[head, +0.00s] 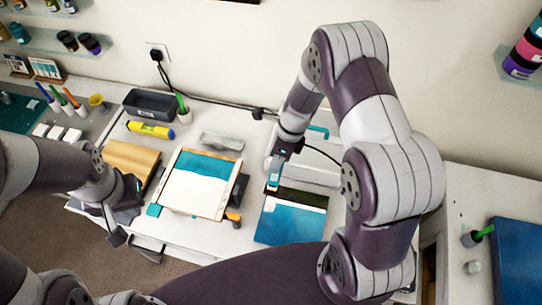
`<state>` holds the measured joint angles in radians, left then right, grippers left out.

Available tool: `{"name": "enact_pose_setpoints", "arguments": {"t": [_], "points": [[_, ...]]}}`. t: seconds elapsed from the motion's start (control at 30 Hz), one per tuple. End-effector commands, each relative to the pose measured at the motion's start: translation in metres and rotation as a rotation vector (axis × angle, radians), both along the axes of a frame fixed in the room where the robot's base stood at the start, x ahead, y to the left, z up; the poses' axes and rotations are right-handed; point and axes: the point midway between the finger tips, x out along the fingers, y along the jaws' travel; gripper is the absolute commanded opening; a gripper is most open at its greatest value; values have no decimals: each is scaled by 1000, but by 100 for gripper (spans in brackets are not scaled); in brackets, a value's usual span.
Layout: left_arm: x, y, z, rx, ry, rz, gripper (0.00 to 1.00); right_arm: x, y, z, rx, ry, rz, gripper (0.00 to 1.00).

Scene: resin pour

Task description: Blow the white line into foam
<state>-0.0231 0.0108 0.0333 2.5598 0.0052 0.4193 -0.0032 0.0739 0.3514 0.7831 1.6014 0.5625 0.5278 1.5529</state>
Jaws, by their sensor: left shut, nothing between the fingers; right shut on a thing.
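A panel (285,226) lies on the white worktop, with a dark green band at its far side and blue over the rest. A thin pale line (283,202) runs between the two bands, partly hidden by my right gripper. My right gripper (274,178) points down over the panel's far left part, shut on a small tool with blue on it; the grip hides most of the tool, and I cannot tell its kind. My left gripper (117,236) is shut and empty at the table's front left edge, beside the wooden board.
A framed board (180,198) with teal and white lies left of the panel. Around it are a wooden board (132,157), a yellow tube (150,130), a dark tray (150,103) and a grey block (221,141). A black cable (225,103) runs from the wall socket.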

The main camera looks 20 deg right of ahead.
Motion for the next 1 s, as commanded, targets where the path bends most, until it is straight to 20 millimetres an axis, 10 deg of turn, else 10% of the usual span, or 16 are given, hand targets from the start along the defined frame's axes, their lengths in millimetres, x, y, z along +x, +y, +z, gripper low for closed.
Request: {"name": "enact_pose_setpoints", "arguments": {"t": [1.0], "points": [[0,0,-16,0,0,0,0,-37,-60,-1,0,1,-2,9]]}}
